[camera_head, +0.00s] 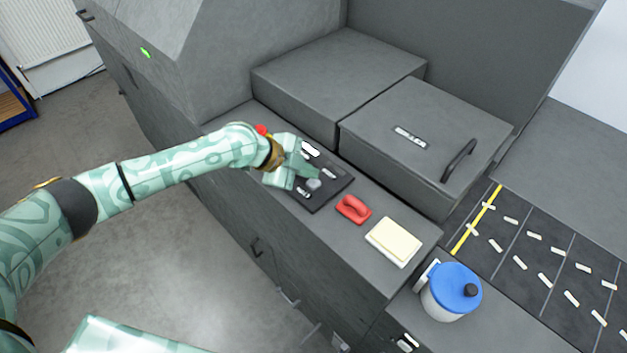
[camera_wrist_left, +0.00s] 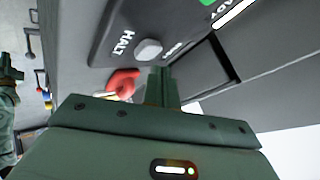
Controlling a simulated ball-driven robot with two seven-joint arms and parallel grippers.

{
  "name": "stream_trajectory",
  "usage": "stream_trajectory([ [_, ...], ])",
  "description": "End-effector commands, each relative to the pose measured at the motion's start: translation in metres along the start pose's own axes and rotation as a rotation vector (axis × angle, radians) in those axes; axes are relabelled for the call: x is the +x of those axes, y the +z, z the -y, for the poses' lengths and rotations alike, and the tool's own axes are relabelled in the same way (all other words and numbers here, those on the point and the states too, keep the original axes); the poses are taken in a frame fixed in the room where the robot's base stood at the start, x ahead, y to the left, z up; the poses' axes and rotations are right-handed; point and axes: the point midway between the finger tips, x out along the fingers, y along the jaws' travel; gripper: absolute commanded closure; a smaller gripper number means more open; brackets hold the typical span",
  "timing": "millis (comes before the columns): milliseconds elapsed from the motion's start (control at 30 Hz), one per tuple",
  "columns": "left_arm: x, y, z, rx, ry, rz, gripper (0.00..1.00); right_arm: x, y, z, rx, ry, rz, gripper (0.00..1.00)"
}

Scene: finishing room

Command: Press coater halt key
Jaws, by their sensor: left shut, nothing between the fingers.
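The coater's dark control panel (camera_head: 338,187) lies on the grey machine ledge. In the left wrist view, the grey round halt key (camera_wrist_left: 149,50) stands on it beside the white word HALT. The key also shows in the head view (camera_head: 314,184). My left gripper (camera_head: 312,174) is over the panel, shut and empty, its fingertips close to the key. In the left wrist view the shut fingers (camera_wrist_left: 160,74) are just below the key; I cannot tell whether they touch it. What looks like my right gripper (camera_wrist_left: 10,74) is small at the left edge.
A red handle (camera_head: 353,209) and a cream block (camera_head: 394,241) sit on the ledge right of the panel. A blue-lidded container (camera_head: 452,289) stands farther right. A green lit key (camera_wrist_left: 207,2) is at the top of the left wrist view. Grey box covers (camera_head: 340,75) rise behind the panel.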

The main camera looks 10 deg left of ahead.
Motion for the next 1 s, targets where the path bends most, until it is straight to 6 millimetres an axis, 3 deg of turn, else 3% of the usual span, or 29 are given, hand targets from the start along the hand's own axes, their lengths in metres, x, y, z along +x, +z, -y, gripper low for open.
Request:
stream_trajectory([
  [533, -0.034, -0.025, 0.025, 0.002, -0.001, 0.0, 1.0, -0.04, -0.006, -0.002, 0.0, 0.002, -0.005, 1.0],
  [1000, -0.035, -0.025, 0.025, 0.0, 0.0, 0.0, 1.0, -0.04, -0.006, -0.003, 0.0, 0.002, -0.005, 1.0],
])
